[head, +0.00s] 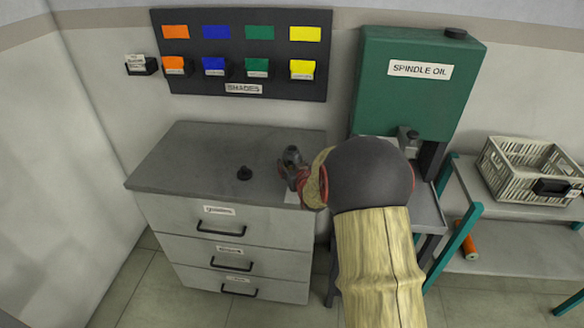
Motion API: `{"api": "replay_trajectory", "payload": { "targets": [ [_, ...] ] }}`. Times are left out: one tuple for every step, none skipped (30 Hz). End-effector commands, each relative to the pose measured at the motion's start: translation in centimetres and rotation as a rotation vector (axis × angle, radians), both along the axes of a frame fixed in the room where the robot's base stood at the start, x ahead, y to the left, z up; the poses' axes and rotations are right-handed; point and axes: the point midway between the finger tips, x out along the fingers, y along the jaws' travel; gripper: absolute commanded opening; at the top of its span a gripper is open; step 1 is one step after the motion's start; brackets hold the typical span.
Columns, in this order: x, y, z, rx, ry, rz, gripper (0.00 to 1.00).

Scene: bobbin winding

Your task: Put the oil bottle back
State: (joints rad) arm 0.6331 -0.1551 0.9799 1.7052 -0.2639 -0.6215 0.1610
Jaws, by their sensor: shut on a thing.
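My gripper (291,168) is over the right part of the grey cabinet top (190,150), with my arm reaching in from the lower right. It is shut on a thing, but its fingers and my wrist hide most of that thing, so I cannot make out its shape. A small pale patch (291,198) shows just below the fingers; I cannot tell whether it belongs to the held thing or lies on the top. No oil bottle can be clearly recognised.
A green spindle oil tank (415,95) with a tap stands right of the cabinet, partly behind my arm. A dark shades board (243,50) hangs above the cabinet. A pale crate (525,168) is on the right bench. The cabinet top's left half is clear.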

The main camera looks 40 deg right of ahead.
Motion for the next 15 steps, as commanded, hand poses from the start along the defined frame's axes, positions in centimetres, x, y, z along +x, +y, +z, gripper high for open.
{"api": "replay_trajectory", "payload": {
  "targets": [
    [0.06,-0.04,0.31,-0.002,-0.004,0.000,0.04],
    [0.06,-0.04,0.31,-0.003,-0.003,0.000,0.04],
    [0.05,-0.03,0.31,-0.003,-0.003,0.000,0.04],
    [0.05,-0.03,0.27,-0.002,-0.002,0.000,0.04],
    [0.05,-0.03,0.18,-0.002,-0.002,0.000,0.04],
    [0.05,-0.02,0.03,-0.002,-0.002,0.000,0.04],
    [0.04,-0.02,-0.07,-0.002,-0.002,0.000,0.04],
    [0.04,-0.02,-0.18,-0.002,-0.002,0.000,0.04],
    [-0.02,0.02,-0.22,0.000,0.000,0.000,0.52],
    [-0.02,0.02,-0.20,0.000,0.000,0.000,0.54],
    [-0.02,0.02,-0.20,0.000,0.000,0.000,0.55],
    [-0.02,0.02,-0.19,0.000,0.000,0.000,0.58],
    [-0.02,0.02,-0.18,0.000,0.000,0.000,0.59],
    [-0.02,0.02,-0.18,0.000,0.000,0.000,0.61],
    [-0.02,0.02,-0.18,0.000,0.000,0.000,0.63]
  ]
}}
